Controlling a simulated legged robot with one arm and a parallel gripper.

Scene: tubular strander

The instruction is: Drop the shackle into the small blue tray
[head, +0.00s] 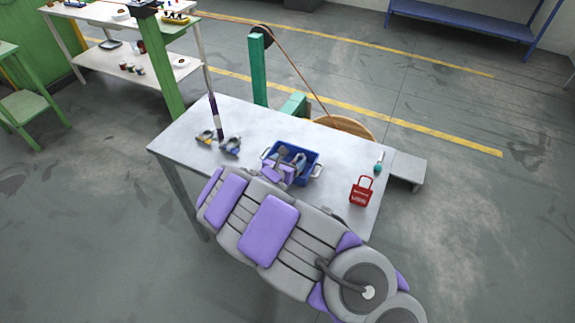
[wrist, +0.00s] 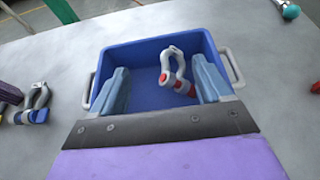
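The small blue tray (head: 312,166) with grey side handles stands on the grey table; it also fills the middle of the wrist view (wrist: 143,52). My gripper (wrist: 160,68) is open, its two blue-grey fingers spread wide over the tray; it shows over the tray in the head view (head: 290,158). A grey shackle with a red pin (wrist: 176,66) is between the fingers, nearer the right one, within the tray's outline. The left finger is clear of it. I cannot tell whether it rests on the tray floor or is just above it.
Two more shackles, one with yellow (head: 206,136) and one with blue (head: 231,146), lie left of the tray. A red padlock-shaped item (head: 361,191) and a teal-handled tool (head: 379,163) are at the right. A dark and purple post (head: 215,115) stands at the table's back left.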

